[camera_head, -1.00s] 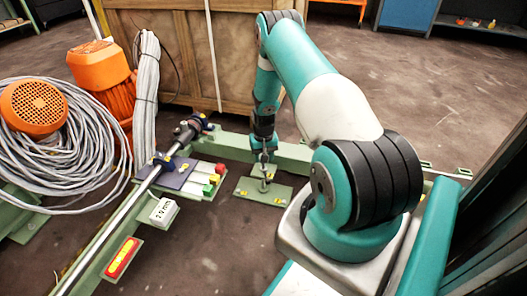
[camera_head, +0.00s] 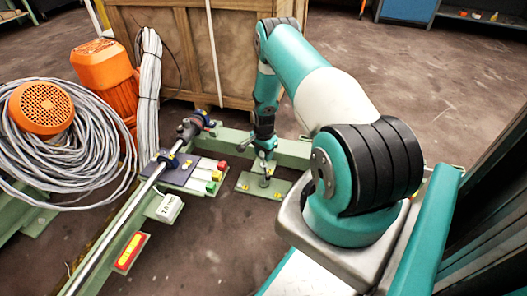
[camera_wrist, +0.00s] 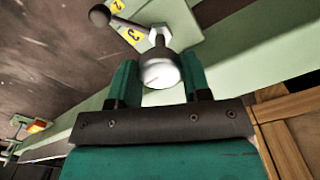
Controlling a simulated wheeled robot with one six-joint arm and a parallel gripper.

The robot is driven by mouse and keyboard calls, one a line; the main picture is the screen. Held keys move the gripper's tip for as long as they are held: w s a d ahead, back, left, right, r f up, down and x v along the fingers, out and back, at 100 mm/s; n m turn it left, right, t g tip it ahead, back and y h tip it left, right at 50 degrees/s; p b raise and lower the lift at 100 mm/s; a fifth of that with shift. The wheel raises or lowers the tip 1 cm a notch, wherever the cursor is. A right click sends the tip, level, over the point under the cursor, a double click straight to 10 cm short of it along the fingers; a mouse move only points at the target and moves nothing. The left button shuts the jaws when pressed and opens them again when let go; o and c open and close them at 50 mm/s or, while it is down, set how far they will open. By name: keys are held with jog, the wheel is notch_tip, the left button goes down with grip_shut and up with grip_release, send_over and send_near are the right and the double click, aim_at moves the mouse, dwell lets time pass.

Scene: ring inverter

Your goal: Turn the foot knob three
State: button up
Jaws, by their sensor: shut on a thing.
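The foot knob (camera_wrist: 161,68) is a round silver knob between my gripper's two teal fingers in the wrist view. My gripper (camera_wrist: 160,84) is shut on it, one finger on each side. A lever with a black ball end (camera_wrist: 100,15) lies just beyond the knob, beside a yellow label marked 3 (camera_wrist: 131,36) and another marked 2 (camera_wrist: 117,6). In the head view my gripper (camera_head: 265,166) points down over a green foot plate (camera_head: 248,184); the knob is small and partly hidden there.
A green beam (camera_head: 290,150) runs behind the plate. To the left are a shaft (camera_head: 118,232) on a rail, a purple block (camera_head: 180,172), coiled grey cable (camera_head: 95,150) and an orange motor (camera_head: 105,65). A wooden crate (camera_head: 190,50) stands behind. Floor is clear in front of the plate.

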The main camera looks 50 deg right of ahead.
jog(key=shift+m+p, duration=0.35)
jog(key=shift+m, duration=1.65)
jog(key=shift+s, duration=0.1)
jog(key=o, duration=0.9)
jog(key=shift+d, duration=0.1)
jog(key=shift+o, duration=0.2)
jog(key=shift+r, duration=0.3)
notch_tip(320, 180, up, 17)
jog(key=p, duration=0.6)
jog(key=shift+p, duration=0.35)
